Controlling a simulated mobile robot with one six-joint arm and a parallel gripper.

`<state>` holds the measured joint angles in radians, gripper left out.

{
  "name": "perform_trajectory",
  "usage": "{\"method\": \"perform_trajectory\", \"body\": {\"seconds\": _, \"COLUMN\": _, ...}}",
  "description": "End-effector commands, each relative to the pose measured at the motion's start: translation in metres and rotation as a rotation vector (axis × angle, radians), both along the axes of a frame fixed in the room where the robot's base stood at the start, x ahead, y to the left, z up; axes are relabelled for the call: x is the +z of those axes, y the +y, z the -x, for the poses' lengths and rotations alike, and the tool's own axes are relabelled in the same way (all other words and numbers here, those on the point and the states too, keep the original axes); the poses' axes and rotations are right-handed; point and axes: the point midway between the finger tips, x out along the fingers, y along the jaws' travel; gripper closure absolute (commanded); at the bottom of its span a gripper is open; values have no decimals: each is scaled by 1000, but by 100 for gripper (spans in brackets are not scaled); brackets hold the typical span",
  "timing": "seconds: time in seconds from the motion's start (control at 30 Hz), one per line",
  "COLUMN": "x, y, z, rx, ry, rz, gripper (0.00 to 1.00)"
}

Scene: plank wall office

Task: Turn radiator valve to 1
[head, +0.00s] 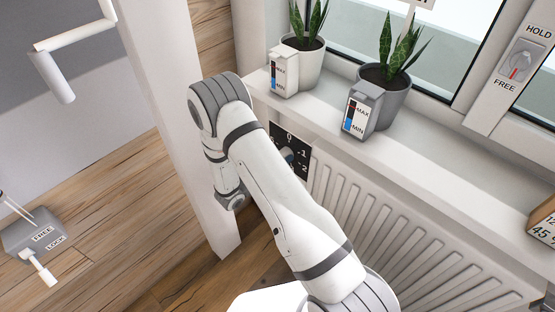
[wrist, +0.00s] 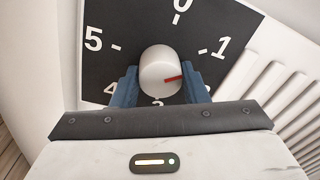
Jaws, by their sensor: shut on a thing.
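The radiator valve is a white round knob (wrist: 160,72) in front of a black dial plate (wrist: 110,22) with white numbers. In the wrist view 0 is at the top, 1 at the right, 5 at the left, 4 and 3 low and partly covered. A red pointer (wrist: 174,78) on the knob points right and slightly up, roughly toward 1. My gripper (wrist: 161,88) is shut on the knob, one blue finger on each side. In the head view my arm partly covers the dial plate (head: 278,131).
A ribbed white radiator (head: 400,220) stands right of the dial. Above it, a windowsill (head: 430,155) holds a white pot (head: 307,68), a grey pot (head: 385,105) and two MAX/MIN gauges. A white post (head: 165,110) stands left of my arm.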

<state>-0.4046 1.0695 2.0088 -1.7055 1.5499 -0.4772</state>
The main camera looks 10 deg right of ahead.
Motion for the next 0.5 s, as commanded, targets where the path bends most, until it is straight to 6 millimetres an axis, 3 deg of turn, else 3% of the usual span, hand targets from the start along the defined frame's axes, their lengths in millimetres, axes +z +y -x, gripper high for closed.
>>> {"method": "perform_trajectory", "body": {"seconds": 0.07, "x": -4, "y": -4, "z": 4, "rx": -11, "ry": 11, "rz": 0, "gripper": 82}}
{"method": "perform_trajectory", "body": {"seconds": 0.1, "x": -4, "y": -4, "z": 4, "rx": -11, "ry": 11, "rz": 0, "gripper": 58}}
{"method": "perform_trajectory", "body": {"seconds": 0.33, "x": -2, "y": -2, "z": 2, "rx": -7, "ry": 5, "rz": -1, "gripper": 39}}
{"method": "perform_trajectory", "body": {"seconds": 0.5, "x": -1, "y": -1, "z": 2, "rx": -4, "ry": 3, "rz": -1, "gripper": 38}}
